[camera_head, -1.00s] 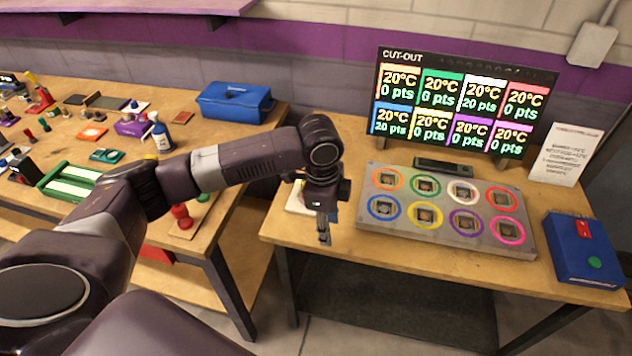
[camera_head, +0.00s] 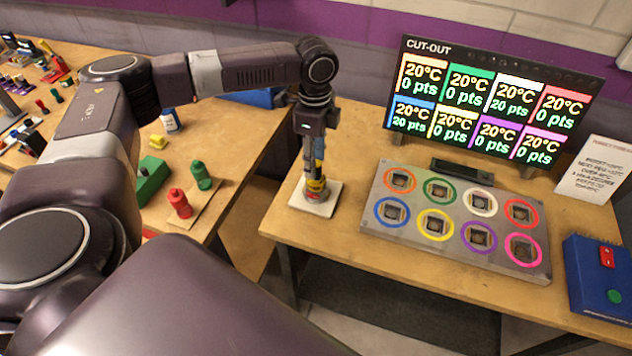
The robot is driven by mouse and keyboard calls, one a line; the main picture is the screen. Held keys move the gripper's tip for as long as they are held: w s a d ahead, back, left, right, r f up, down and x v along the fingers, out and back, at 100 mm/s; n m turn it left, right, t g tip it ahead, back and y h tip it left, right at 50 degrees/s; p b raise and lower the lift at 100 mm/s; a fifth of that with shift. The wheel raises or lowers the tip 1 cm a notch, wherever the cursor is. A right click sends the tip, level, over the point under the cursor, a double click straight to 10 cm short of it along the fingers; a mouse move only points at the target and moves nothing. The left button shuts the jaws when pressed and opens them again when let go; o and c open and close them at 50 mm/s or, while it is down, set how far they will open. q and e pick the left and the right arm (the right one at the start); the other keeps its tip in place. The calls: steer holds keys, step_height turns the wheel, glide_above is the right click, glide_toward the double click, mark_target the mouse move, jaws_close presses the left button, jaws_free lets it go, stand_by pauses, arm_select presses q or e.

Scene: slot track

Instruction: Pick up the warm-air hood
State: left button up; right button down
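A small upright object with a yellow and red lower part, which looks like the warm-air hood (camera_head: 316,190), stands on a pale square pad (camera_head: 328,207) at the left end of the right table. My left gripper (camera_head: 315,164) points straight down from above, its fingers at the object's upper part. The fingers hide much of that upper part, and I cannot tell whether they are closed on it. The object seems to rest on the pad. My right gripper is out of view.
Right of the pad lies a grey board (camera_head: 453,222) with several coloured rings. Behind it stands a CUT-OUT screen (camera_head: 487,100). A blue box (camera_head: 603,280) with red and green buttons is at far right. Red (camera_head: 180,203) and green (camera_head: 201,176) pegs stand on the left table.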

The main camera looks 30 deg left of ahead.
arm_select(q)
steer(key=shift+w+f, duration=0.2)
steer(key=shift+f, duration=1)
steer(key=shift+w+d+f, duration=0.1)
steer(key=shift+f, duration=0.15)
jaws_close()
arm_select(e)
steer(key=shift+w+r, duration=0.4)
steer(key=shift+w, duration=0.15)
arm_select(q)
steer(key=shift+r, duration=0.1)
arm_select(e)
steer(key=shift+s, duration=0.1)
